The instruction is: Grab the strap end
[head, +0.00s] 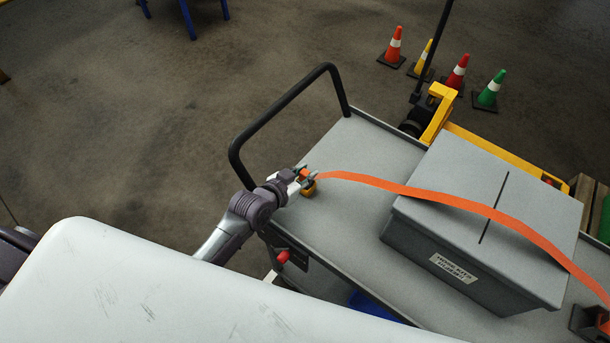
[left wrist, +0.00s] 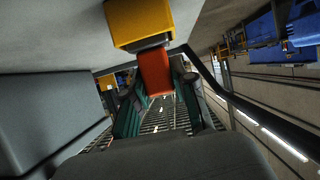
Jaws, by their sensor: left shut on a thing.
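An orange strap (head: 378,182) runs from the near end of the grey cart top (head: 375,145), over a grey lidded box (head: 480,185), and down to a dark fixture at the right edge. My left gripper (head: 304,177) is at the strap's left end, low over the cart top near the black handle. In the left wrist view the orange strap end (left wrist: 155,72) lies between the two fingers of the gripper (left wrist: 163,100), which are shut on it. A yellow block (left wrist: 140,22) sits right beside the strap end. My right gripper is not in view.
The black cart handle (head: 285,110) rises close beside my left gripper. A red knob (head: 283,257) is on the cart's side below. The dark fixture (head: 590,322) stands at right. Several cones, including a green one (head: 489,91), stand on the floor behind.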

